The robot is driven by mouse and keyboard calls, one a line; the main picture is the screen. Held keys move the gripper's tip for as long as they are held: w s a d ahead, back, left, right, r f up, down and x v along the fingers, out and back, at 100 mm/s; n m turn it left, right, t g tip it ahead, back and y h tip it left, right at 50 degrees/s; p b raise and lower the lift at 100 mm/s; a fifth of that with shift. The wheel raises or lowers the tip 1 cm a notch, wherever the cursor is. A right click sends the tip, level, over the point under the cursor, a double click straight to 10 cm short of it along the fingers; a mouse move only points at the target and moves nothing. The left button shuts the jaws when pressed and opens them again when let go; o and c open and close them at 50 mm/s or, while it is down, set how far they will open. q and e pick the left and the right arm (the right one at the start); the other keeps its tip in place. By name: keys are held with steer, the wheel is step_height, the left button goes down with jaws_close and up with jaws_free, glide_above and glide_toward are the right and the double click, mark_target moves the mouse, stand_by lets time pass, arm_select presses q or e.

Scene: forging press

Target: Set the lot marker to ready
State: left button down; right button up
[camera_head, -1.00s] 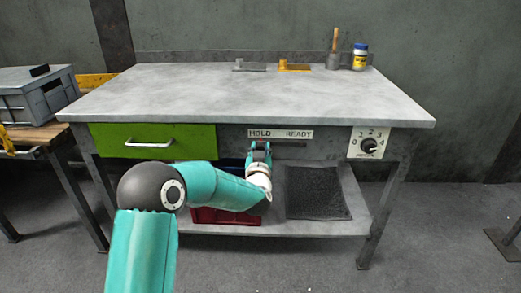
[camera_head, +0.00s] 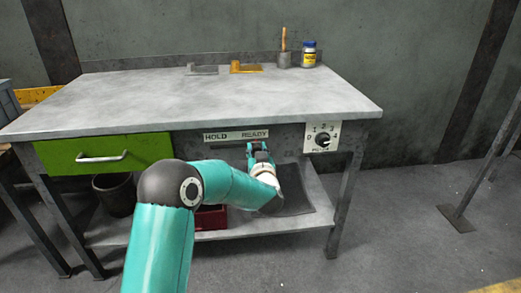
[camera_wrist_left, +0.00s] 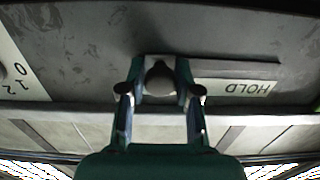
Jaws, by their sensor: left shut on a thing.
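The lot marker's label strip (camera_head: 236,135) is on the front of the bench, reading HOLD at left and READY at right. My left gripper (camera_head: 259,151) is below the READY end. In the left wrist view the gripper (camera_wrist_left: 160,92) is shut on a dark rounded marker knob (camera_wrist_left: 160,78) between its fingertips. The label (camera_wrist_left: 240,87) appears upside down there, with HOLD showing to the right of the gripper. The gripper hides the READY end in that view. My right gripper is not in view.
A dial (camera_head: 322,138) is right of the label, and a green drawer (camera_head: 100,152) is at left. A red bin (camera_head: 211,217) and a dark mat (camera_head: 297,195) are on the lower shelf. The bench top (camera_head: 190,100) is mostly clear.

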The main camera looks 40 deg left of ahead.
arm_select(q)
steer(key=shift+w+d+r, duration=0.15)
steer(key=shift+w+d, duration=0.05)
steer(key=shift+d, duration=0.05)
steer(key=c, duration=0.9)
jaws_free()
steer(key=shift+d, duration=0.1)
steer(key=v, duration=1.2)
